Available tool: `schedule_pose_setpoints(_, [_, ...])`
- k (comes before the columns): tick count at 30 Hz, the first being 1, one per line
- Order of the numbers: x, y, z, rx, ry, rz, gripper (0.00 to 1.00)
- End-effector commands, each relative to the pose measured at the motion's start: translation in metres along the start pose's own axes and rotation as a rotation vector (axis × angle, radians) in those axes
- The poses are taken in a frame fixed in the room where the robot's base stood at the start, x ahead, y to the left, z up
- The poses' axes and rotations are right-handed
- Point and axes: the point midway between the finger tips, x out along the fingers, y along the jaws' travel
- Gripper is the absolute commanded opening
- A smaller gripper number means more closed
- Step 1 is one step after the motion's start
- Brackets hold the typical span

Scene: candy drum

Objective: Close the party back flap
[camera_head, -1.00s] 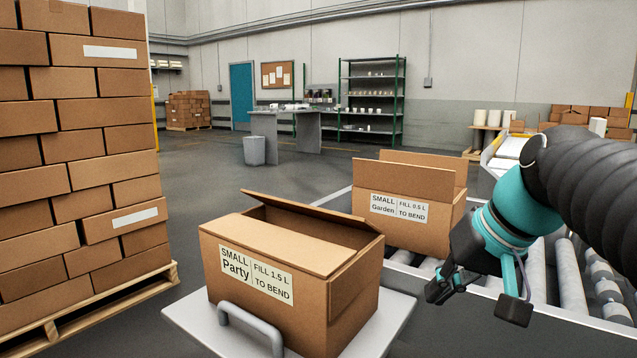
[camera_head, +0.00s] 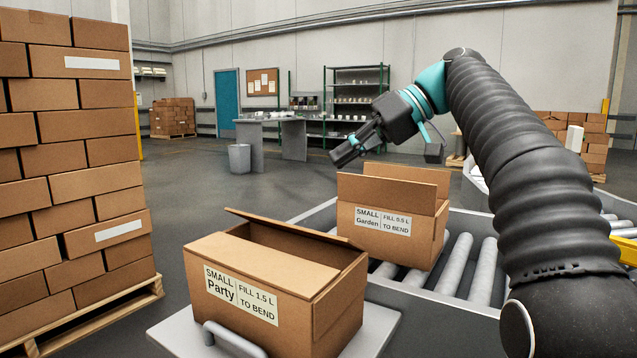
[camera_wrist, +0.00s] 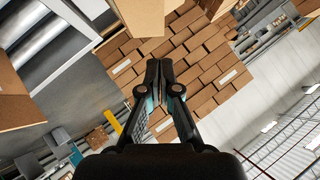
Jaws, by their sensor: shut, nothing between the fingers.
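The Party box (camera_head: 241,295) is a brown carton at lower centre of the head view, with a white "SMALL Party" label. Its front flap (camera_head: 255,263) lies folded inward over the front part of the top. Its back flap (camera_head: 288,229) stands raised and tilted along the rear edge, with a dark gap between the two flaps. My gripper (camera_head: 345,155) is shut and empty, up and to the right of the box, above and behind the back flap in the picture. In the wrist view its fingers (camera_wrist: 160,65) are together with nothing between them.
The Garden box (camera_head: 384,222) stands open on the roller conveyor (camera_head: 465,262), close right of the Party box. The Party box sits on a light platform (camera_head: 375,333) with a grey handle (camera_head: 232,338). A pallet of stacked cartons (camera_head: 75,160) stands at left.

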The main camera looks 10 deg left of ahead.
Motion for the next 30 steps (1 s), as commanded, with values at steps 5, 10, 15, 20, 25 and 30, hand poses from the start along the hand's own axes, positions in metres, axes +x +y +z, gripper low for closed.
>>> schedule_pose_setpoints(5, [0.029, 0.001, 0.003, 0.0, -0.003, 0.0, 0.0])
schedule_pose_setpoints(10, [0.061, 0.001, 0.003, 0.0, -0.002, 0.0, 0.0])
schedule_pose_setpoints(15, [0.093, 0.002, 0.003, 0.002, -0.001, 0.001, 0.0])
schedule_pose_setpoints(20, [0.109, 0.002, 0.017, 0.003, 0.0, 0.003, 0.0])
schedule_pose_setpoints(25, [0.119, 0.001, 0.027, 0.002, 0.0, 0.003, 0.0])
schedule_pose_setpoints(30, [0.121, 0.0, 0.029, 0.002, 0.0, 0.004, 0.0])
